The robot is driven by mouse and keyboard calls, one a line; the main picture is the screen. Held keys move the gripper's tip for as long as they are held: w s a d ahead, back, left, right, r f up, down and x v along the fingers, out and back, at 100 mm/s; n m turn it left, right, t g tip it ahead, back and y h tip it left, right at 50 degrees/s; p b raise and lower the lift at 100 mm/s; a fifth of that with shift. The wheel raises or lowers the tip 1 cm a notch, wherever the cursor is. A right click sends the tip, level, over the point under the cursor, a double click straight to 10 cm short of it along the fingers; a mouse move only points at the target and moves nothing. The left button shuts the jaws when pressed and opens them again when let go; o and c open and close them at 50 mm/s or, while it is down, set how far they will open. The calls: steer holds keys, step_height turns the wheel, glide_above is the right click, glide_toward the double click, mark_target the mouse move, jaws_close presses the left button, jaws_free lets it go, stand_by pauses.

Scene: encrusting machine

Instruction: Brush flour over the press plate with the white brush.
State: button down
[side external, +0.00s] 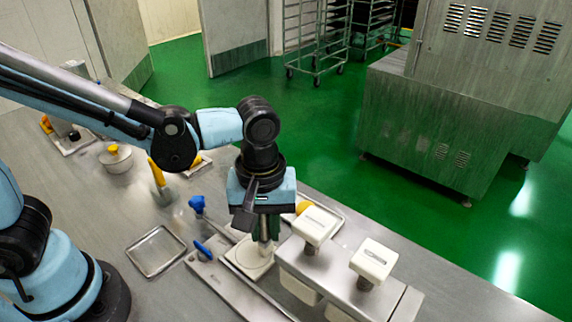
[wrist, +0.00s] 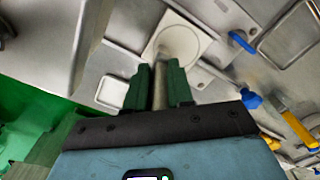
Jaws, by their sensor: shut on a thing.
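The press plate (side external: 237,262) is a pale square plate with a round face, set in the metal station below my gripper. It also shows in the wrist view (wrist: 203,43), ahead of my fingers. My gripper (side external: 264,234) points down with its green fingers (wrist: 159,78) shut on a pale, upright cylindrical thing, which I take to be the white brush (side external: 267,248). Its lower end is over or on the plate; I cannot tell whether it touches. Its bristles are not clear in either view. No flour can be made out with certainty.
Two white-topped posts (side external: 314,224) stand on the metal block right of the plate. A blue handle (side external: 203,250) lies close left of it. An empty tray (side external: 156,251), a blue-ended tool (side external: 197,204) and a yellow-handled scraper (side external: 157,173) lie farther left. A lidded pot (side external: 116,158) stands behind.

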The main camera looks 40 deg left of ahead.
steer(key=shift+s+f, duration=0.1)
steer(key=shift+s, duration=1.9)
steer(key=shift+w, duration=2.45)
steer(key=shift+s, duration=2.5)
steer(key=shift+a, duration=1.45)
steer(key=shift+w+a, duration=0.3)
steer(key=shift+w, duration=2.4)
steer(key=s, duration=0.5)
steer(key=shift+s, duration=0.35)
steer(key=w, duration=0.3)
steer(key=shift+w, duration=0.25)
steer(key=shift+w+f, duration=0.1)
steer(key=shift+w, duration=0.3)
steer(key=shift+w+r, duration=0.2)
steer(key=shift+w, duration=0.45)
step_height(320, 180, up, 8)
steer(key=shift+s+f, duration=0.1)
